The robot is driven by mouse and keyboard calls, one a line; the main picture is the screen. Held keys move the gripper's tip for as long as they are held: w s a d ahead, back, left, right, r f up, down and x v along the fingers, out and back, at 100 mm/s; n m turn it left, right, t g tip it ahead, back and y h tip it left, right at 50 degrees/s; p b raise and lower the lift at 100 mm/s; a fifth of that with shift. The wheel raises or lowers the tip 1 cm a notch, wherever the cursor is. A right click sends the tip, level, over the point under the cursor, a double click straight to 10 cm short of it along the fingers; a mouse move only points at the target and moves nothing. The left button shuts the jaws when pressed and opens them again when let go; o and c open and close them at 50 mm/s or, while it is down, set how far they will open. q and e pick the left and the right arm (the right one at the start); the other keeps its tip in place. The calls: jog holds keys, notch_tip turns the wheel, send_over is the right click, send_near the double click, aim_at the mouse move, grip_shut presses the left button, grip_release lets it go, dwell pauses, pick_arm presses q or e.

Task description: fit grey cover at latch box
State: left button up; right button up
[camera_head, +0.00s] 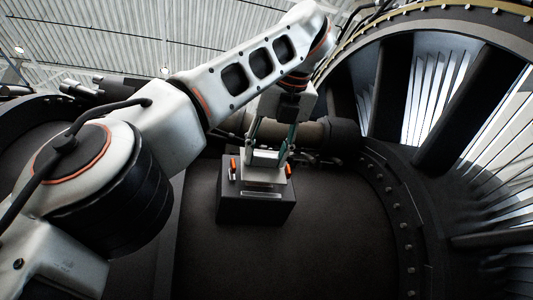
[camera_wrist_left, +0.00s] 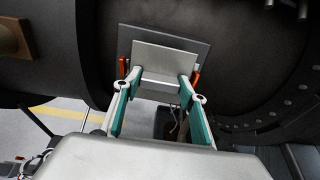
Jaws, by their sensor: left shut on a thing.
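The latch box (camera_head: 255,212) is a dark block on the curved dark casing, with an orange latch on each side, left (camera_head: 233,168) and right (camera_head: 289,171). The light grey cover (camera_head: 268,174) is at the box's upper face, between the latches. My left gripper (camera_head: 267,152) reaches down from above and is shut on the cover. In the left wrist view the cover (camera_wrist_left: 165,57) is a flat pale plate in front of the box's dark face (camera_wrist_left: 203,47), and my fingers (camera_wrist_left: 160,78) are at its lower edge. I cannot tell whether it is fully seated. My right gripper is not in view.
The dark casing (camera_head: 300,250) curves around the box. A bolted ring flange (camera_head: 400,210) and large fan struts (camera_head: 455,105) stand at the right. A dark pipe (camera_head: 325,133) runs behind the gripper. The casing below the box is clear.

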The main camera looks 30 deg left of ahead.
aim_at(262, 167)
pick_arm(q)
jog(key=shift+b+x, duration=0.4)
jog(key=shift+x, duration=1.45)
dwell(1.4)
jog(key=shift+r, duration=0.1)
jog(key=o, duration=1.4)
jog(key=p+v, duration=0.1)
jog(key=v, duration=0.3)
jog(key=shift+d, duration=0.1)
jog(key=shift+f, duration=0.3)
